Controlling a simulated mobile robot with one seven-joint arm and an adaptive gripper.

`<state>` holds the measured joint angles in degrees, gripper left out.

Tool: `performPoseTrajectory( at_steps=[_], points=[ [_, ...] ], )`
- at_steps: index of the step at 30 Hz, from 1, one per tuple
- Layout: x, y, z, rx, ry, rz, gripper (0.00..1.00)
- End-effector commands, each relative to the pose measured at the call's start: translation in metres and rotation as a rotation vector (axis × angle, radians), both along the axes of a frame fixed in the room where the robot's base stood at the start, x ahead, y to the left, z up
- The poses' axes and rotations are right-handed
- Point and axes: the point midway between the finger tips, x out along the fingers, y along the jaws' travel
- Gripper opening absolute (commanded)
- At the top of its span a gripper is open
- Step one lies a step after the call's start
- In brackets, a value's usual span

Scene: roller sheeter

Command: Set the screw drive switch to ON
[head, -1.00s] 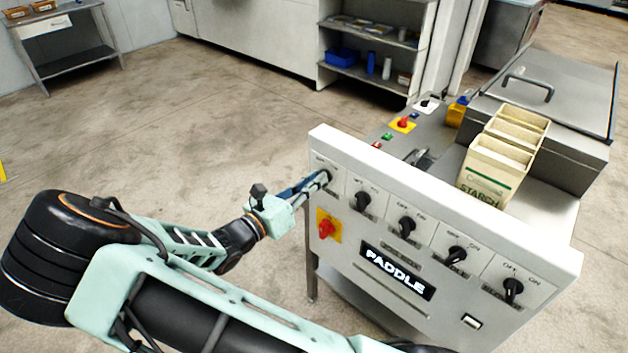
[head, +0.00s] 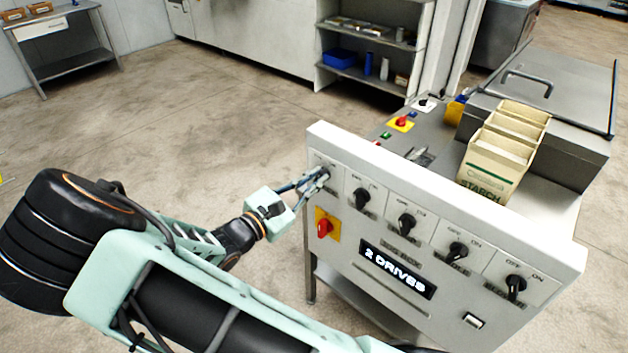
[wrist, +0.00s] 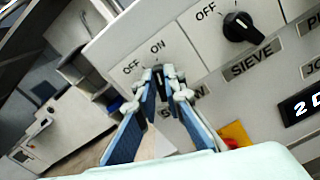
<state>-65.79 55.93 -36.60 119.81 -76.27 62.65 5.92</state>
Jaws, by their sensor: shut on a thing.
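The screw drive switch (head: 326,172) is the leftmost knob on the white control panel (head: 440,215). My gripper (head: 316,184) reaches it from the left. In the wrist view its blue-padded fingers (wrist: 160,76) close around the dark knob (wrist: 159,82). OFF and ON are printed above it, and the fingers partly hide its label. What shows of the knob lies below the ON mark, but the fingers cover too much to read its exact angle. The lit display (head: 397,270) reads "2 DRIVES".
The sieve switch (wrist: 238,27) is beside it, with several similar black knobs further right. A red knob on a yellow plate (head: 324,227) sits just below my gripper. Starch boxes (head: 497,160) stand behind the panel.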

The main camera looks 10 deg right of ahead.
Motion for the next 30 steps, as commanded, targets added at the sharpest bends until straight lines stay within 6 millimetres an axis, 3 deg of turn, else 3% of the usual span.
performPoseTrajectory(
  at_steps=[17,18,22,30],
  points=[
    [-0.0008,0.0002,-0.0013,0.023,-0.026,0.0,0.0],
    [-0.0007,0.0002,-0.0013,0.023,-0.026,0.0,0.12],
    [-0.0007,0.0001,-0.001,0.022,-0.026,0.0,0.27],
    [-0.0007,0.0004,-0.0006,0.02,-0.026,0.0,0.27]
  ],
)
